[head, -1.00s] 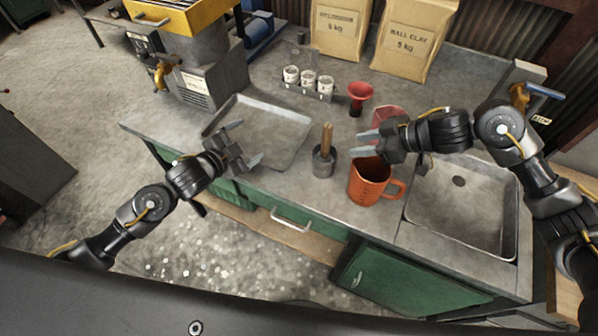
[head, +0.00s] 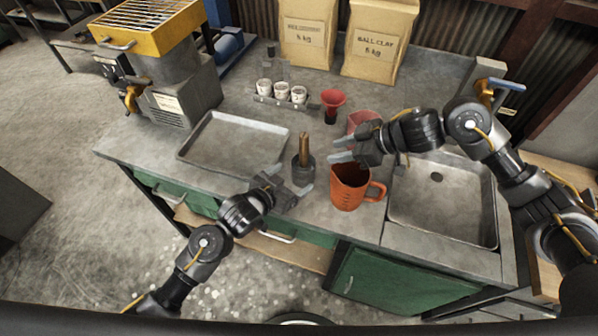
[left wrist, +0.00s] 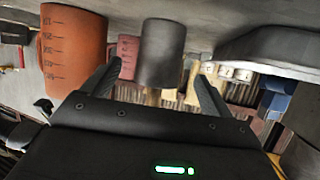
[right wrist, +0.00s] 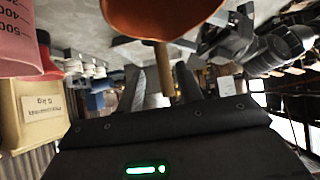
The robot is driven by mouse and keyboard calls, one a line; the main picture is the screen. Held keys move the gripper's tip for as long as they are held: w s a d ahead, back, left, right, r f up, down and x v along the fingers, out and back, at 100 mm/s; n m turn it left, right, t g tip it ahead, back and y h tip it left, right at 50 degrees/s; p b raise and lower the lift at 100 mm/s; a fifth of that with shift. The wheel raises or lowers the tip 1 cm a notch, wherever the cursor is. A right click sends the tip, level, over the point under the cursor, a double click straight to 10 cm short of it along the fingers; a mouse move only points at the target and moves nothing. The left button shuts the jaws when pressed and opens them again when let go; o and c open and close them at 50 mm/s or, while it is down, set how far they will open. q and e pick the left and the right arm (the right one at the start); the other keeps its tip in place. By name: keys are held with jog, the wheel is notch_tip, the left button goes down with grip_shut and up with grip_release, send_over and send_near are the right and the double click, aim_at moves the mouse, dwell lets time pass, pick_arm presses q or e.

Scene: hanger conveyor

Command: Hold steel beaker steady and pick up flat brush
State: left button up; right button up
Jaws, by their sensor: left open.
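The steel beaker (head: 304,175) stands on the bench top, with the wooden handle of the flat brush (head: 304,147) sticking up out of it. The brush's lower end is hidden inside. My left gripper (head: 288,179) is open at the beaker's near left side. In the left wrist view the beaker (left wrist: 162,53) lies between the two fingertips, with a gap on each side. My right gripper (head: 343,149) is open and empty, to the right of the brush and above the orange jug. In the right wrist view the handle (right wrist: 162,68) appears between the spread fingers.
The orange jug (head: 349,190) stands just right of the beaker, with a pink jug (head: 364,121) and red funnel (head: 333,101) behind. A metal tray (head: 228,147) lies left, a sink (head: 440,200) right. White cups (head: 281,91) and paper bags stand farther back.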

aim_at(303, 170)
pick_arm(q)
jog(key=x, duration=0.6)
jog(key=shift+w+d+f, duration=0.1)
jog(key=shift+w+f, duration=0.05)
jog(key=shift+w, duration=0.05)
jog(key=shift+c, duration=0.4)
